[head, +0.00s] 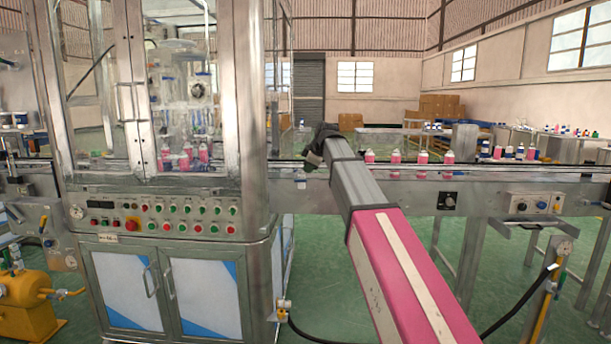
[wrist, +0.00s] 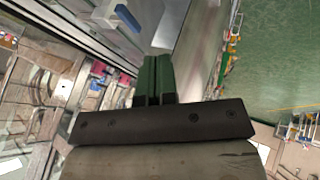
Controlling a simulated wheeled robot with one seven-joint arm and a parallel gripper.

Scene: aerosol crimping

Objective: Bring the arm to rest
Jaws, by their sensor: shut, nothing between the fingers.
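My gripper (wrist: 155,80) shows in the wrist view with its two greenish fingers close together and nothing between them. In the head view my pink and grey arm reaches forward and up from the lower right, and its dark end (head: 318,145) is in front of the conveyor, just right of the machine cabinet. The fingertips are hard to make out there. The crimping machine (head: 165,215) stands at the left with its glass doors and button panel.
A conveyor (head: 400,190) runs right from the machine, carrying several pink and white cans (head: 422,157). A yellow tank (head: 25,305) stands at the lower left. Cardboard boxes (head: 440,106) are stacked at the back. Green floor (head: 320,270) is open below the conveyor.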

